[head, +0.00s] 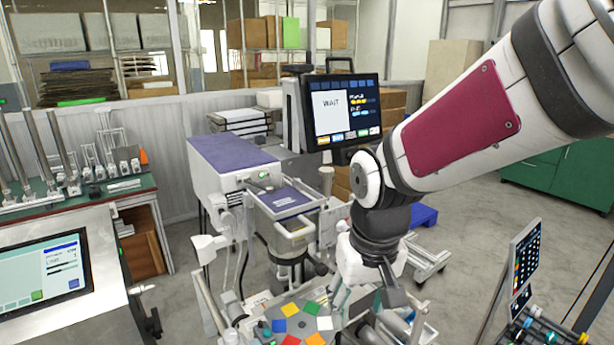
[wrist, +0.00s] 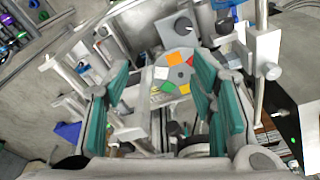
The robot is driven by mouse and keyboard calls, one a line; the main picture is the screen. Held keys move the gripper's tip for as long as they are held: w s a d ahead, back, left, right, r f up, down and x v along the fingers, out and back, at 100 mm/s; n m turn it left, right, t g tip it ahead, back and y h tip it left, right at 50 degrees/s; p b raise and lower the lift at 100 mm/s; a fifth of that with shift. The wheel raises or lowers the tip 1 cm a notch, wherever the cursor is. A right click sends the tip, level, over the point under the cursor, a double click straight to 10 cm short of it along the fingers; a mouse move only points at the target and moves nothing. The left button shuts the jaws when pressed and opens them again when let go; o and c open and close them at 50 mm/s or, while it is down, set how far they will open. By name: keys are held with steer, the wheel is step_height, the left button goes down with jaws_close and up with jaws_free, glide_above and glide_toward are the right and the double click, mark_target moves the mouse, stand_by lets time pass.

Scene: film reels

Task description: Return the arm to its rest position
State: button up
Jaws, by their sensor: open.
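My gripper (wrist: 158,112) is open in the wrist view, its two green-padded fingers apart with nothing between them. Past the fingers, a round disc with coloured patches (wrist: 178,72) shows below. In the head view my arm reaches in from the upper right, and the gripper hangs down at the lower middle, partly hidden behind my wrist and the fixtures. The disc (head: 301,325) with its coloured squares lies at the bottom, to the left of the gripper and apart from it.
A monitor reading WAIT (head: 342,110) stands behind my arm. A purple-topped machine (head: 232,158) is at the middle. A touch panel (head: 45,275) is at the lower left, a tilted screen (head: 524,262) at the right. Grey floor (head: 470,205) is open at the right.

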steer(key=s+d+r+m+t, duration=0.2)
steer(key=s+d+r+t, duration=0.2)
steer(key=s+d+r, duration=0.6)
steer(key=shift+s+d+r, duration=0.4)
steer(key=shift+s+r, duration=0.05)
steer(key=shift+s, duration=0.5)
